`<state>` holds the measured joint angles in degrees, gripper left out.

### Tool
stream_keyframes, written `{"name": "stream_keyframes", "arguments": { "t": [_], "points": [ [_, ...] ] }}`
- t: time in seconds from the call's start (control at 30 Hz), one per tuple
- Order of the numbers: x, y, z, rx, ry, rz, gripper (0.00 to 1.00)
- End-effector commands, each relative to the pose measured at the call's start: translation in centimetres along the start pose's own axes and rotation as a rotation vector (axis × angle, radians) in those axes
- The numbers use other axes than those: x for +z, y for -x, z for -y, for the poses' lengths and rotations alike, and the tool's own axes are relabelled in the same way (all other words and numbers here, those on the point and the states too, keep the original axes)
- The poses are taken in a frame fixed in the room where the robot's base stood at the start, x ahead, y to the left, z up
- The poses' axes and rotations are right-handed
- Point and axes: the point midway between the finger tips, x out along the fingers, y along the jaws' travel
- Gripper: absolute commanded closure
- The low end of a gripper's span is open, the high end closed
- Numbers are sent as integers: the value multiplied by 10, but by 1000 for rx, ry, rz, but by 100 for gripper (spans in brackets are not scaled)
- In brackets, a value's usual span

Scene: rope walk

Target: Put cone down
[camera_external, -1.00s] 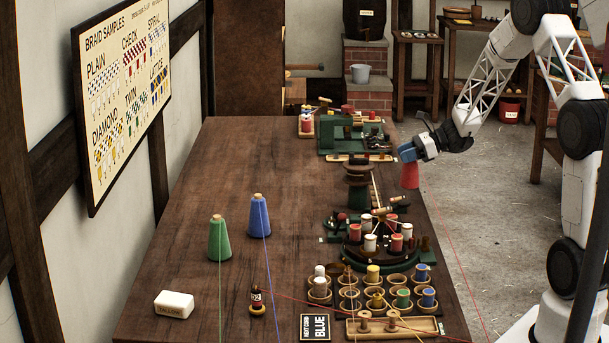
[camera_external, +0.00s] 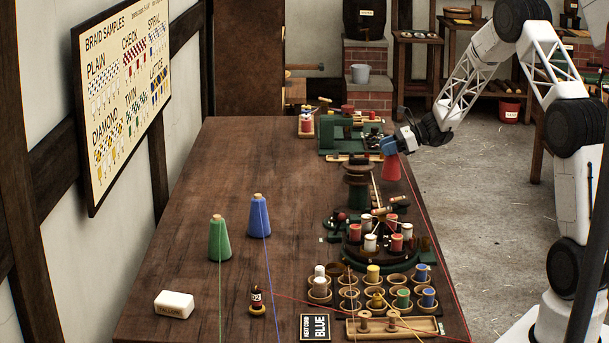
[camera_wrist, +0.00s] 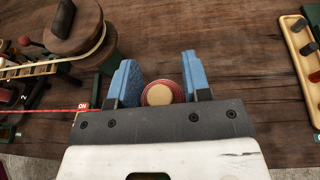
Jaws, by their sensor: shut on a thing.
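A red cone (camera_external: 391,169) hangs below my gripper (camera_external: 389,147) in the external view, over the right part of the table. In the wrist view the cone's round pale top (camera_wrist: 159,95) sits between the two blue fingers of my gripper (camera_wrist: 157,90). The fingers are shut on the cone near its top. A red thread runs from the cone toward the table's front right. A green cone (camera_external: 220,240) and a blue cone (camera_external: 259,217) stand upright on the left of the table, each with its own thread.
A braiding machine with small bobbins (camera_external: 370,243) stands right of the table's middle. Cups with spools (camera_external: 402,298) and a wooden tray (camera_external: 395,328) lie in front. A green device (camera_external: 350,140) stands at the back.

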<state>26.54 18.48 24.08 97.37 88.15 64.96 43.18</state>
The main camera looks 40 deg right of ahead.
Motion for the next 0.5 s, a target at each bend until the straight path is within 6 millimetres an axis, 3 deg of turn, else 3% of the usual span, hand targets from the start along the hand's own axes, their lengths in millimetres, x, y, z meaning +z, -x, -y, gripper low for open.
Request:
{"name": "stream_keyframes", "arguments": {
  "t": [0.27,0.5],
  "points": [
    [-4,-1,0,0,0,0,98],
    [-26,-9,0,0,-2,0,98]
  ]
}}
